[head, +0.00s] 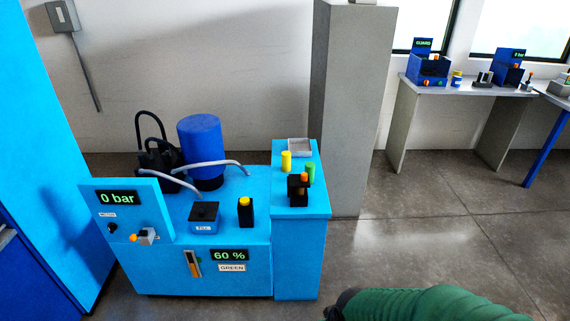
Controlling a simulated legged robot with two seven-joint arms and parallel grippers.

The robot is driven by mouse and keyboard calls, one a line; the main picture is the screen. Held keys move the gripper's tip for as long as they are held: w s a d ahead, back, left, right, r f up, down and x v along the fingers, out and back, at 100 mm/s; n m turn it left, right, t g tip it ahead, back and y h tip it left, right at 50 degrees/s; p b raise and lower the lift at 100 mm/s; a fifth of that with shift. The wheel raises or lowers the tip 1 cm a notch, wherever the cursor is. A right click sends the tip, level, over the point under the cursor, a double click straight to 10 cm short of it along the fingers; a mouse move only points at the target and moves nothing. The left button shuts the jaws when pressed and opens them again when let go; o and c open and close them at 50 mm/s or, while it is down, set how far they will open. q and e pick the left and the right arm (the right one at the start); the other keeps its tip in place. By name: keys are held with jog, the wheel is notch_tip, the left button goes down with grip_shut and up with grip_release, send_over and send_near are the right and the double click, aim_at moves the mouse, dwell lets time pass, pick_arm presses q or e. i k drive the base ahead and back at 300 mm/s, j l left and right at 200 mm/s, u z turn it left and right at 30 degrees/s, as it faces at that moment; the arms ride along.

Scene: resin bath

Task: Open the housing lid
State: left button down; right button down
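No part in view is labelled as a housing lid. A blue cylindrical housing (201,150) stands upright at the back of the light-blue machine (150,270), its round top in place. A small box (205,218) marked FILL sits near the front of the machine top, with a dark cover and a knob on it, and looks closed. A green sleeve-like part, likely my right arm, enters at the bottom right with a dark end. No gripper fingers show.
Grey hoses (215,163) cross the machine top. A black holder with a yellow top (245,211) stands beside the FILL box. The side cabinet (300,208) holds yellow and green cylinders and a grey tray (300,147). A grey pillar (350,110) stands behind; the floor right is clear.

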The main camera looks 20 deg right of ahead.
aim_at(302, 180)
jog(key=i+l+u, duration=0.55)
jog(key=i+l, duration=0.15)
jog(key=l, duration=0.25)
